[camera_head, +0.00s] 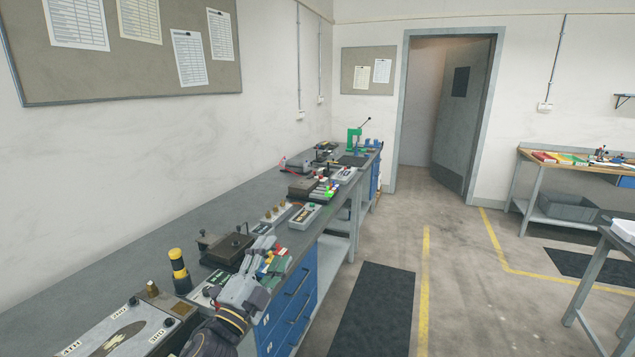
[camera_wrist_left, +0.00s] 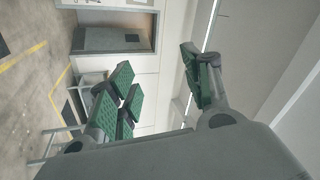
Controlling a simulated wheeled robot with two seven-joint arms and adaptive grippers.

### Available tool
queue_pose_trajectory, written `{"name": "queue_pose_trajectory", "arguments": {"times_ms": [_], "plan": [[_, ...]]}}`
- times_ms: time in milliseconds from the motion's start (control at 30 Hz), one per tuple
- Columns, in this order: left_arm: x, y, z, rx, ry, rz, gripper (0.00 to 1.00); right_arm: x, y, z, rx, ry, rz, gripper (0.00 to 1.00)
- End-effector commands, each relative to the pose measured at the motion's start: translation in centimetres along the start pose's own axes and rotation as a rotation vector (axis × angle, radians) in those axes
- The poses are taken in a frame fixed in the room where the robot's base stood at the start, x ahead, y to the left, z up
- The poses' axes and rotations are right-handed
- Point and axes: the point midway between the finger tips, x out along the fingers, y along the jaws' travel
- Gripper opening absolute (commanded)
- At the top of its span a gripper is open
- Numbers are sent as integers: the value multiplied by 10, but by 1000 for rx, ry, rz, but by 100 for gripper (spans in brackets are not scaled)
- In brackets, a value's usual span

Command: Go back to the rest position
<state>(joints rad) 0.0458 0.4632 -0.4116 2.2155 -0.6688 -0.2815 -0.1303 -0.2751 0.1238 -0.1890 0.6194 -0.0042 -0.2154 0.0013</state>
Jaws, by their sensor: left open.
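My left gripper (camera_head: 268,257) reaches in from the bottom of the head view, over the front edge of the long grey workbench (camera_head: 180,228). In the left wrist view, the gripper's two green-padded fingers (camera_wrist_left: 155,72) stand wide apart with nothing between them. Beyond them are the doorway and bare wall, tilted in that view. My right gripper is in neither view.
Several small fixtures line the bench, with a green press (camera_head: 354,141) farther back.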

Motion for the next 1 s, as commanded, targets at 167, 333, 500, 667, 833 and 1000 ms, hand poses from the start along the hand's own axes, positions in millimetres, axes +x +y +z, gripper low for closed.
{"name": "queue_pose_trajectory", "arguments": {"times_ms": [167, 333, 500, 667, 833, 1000], "plan": [[-22, 18, 39, -158, -202, 49, 49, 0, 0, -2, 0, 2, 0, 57], [-52, 43, 73, -298, -392, 110, 49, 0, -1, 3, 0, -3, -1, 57], [-90, 71, 101, -433, -582, 181, 49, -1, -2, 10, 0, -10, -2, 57], [-132, 100, 119, -551, -758, 259, 49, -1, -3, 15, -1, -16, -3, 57], [-181, 129, 128, -664, -936, 347, 49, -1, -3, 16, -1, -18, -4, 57], [-230, 154, 129, -763, -1098, 438, 49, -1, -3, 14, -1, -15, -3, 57]]}}
